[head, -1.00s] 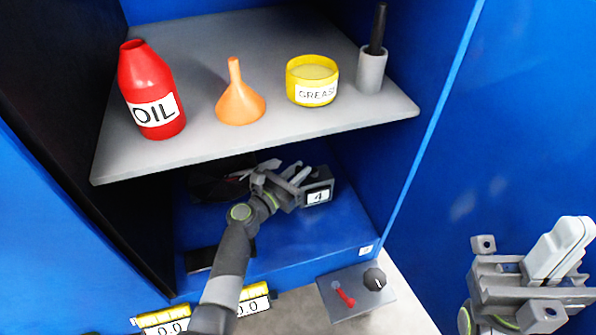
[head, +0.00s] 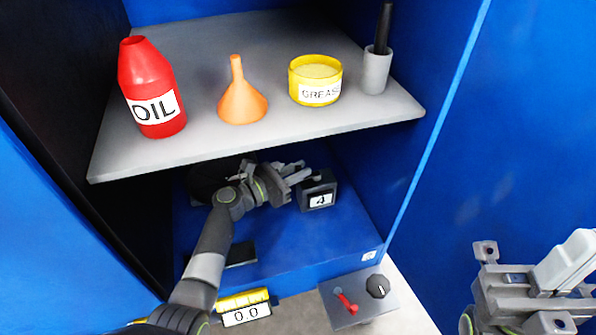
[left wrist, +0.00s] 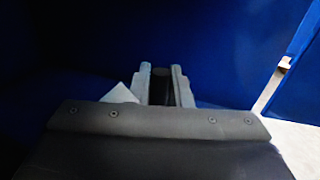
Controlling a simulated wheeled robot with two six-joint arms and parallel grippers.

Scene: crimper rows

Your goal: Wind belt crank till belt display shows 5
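The display (head: 319,198) is a dark box with a white face reading 4, on the blue floor under the shelf. My left gripper (head: 300,174) is beside it on the left, below the shelf. In the left wrist view a dark upright grip, seemingly the belt crank's handle (left wrist: 161,82), stands between the two pale fingers and fills the gap; the fingers look shut on it. The rest of the crank is hidden behind my gripper and arm. My right gripper (head: 568,265) is at the lower right, away from the cabinet; its pale fingers look together and empty.
The grey shelf (head: 270,135) above carries an oil bottle (head: 152,88), orange funnel (head: 242,98), grease tin (head: 315,82) and grey cup (head: 376,72). A panel (head: 352,312) with red lever (head: 346,301) and black knob (head: 377,286) sits in front. A yellow-topped display (head: 245,308) reads 0.0.

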